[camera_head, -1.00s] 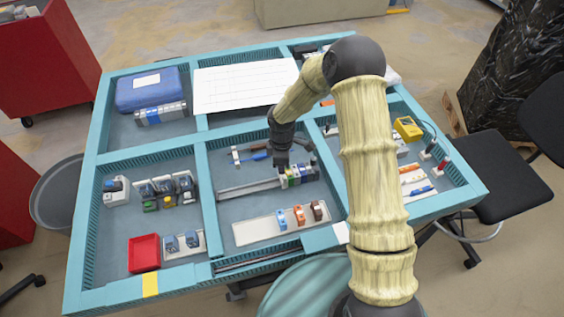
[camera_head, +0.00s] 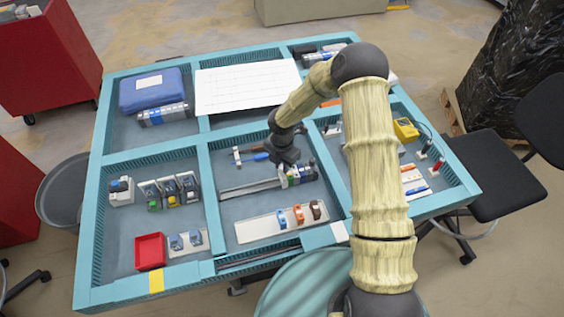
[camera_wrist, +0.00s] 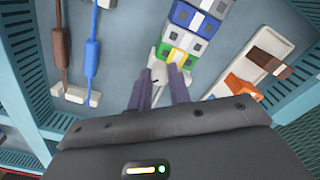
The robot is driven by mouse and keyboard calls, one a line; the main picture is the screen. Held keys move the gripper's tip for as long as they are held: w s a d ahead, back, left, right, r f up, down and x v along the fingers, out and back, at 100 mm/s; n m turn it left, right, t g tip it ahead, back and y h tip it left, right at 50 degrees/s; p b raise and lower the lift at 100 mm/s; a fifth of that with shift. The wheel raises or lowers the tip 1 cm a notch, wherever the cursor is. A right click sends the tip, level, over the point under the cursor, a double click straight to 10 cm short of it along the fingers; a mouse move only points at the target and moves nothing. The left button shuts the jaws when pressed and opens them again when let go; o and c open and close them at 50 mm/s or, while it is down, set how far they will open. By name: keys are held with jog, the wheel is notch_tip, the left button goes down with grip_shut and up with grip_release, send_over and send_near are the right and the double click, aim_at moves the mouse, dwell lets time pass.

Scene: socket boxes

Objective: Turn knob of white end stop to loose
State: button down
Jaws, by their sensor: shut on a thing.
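The white end stop (camera_wrist: 158,72) sits at the end of a row of terminal blocks, beside a green and yellow block (camera_wrist: 181,47). My gripper (camera_wrist: 158,76) has its two dark fingers closed around the end stop's near part, one on each side. The knob itself is largely hidden between the fingers, and its setting cannot be read. In the head view my gripper (camera_head: 288,160) is over the left end of the block row (camera_head: 301,174) on the metal rail (camera_head: 249,188).
Blue and white blocks (camera_wrist: 195,18) continue the row. Brown (camera_wrist: 61,50) and blue (camera_wrist: 92,55) handled tools rest in a holder at left. A white tray (camera_head: 268,229) with orange, brown and blue pieces lies close by. Teal walls divide the table (camera_head: 207,205).

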jog(key=n+p, duration=0.1)
jog(key=n, duration=0.3)
jog(key=shift+w+r+n+p, duration=0.1)
jog(key=shift+r+n+p, duration=0.1)
jog(key=shift+n+p, duration=0.15)
jog(key=n+p, duration=0.1)
jog(key=n, duration=0.2)
jog(key=shift+a, duration=0.1)
jog(key=shift+f+n, duration=0.1)
jog(key=shift+n, duration=0.25)
jog(key=c, duration=1.3)
grip_release()
notch_tip(320, 180, up, 17)
jog(key=b, duration=0.2)
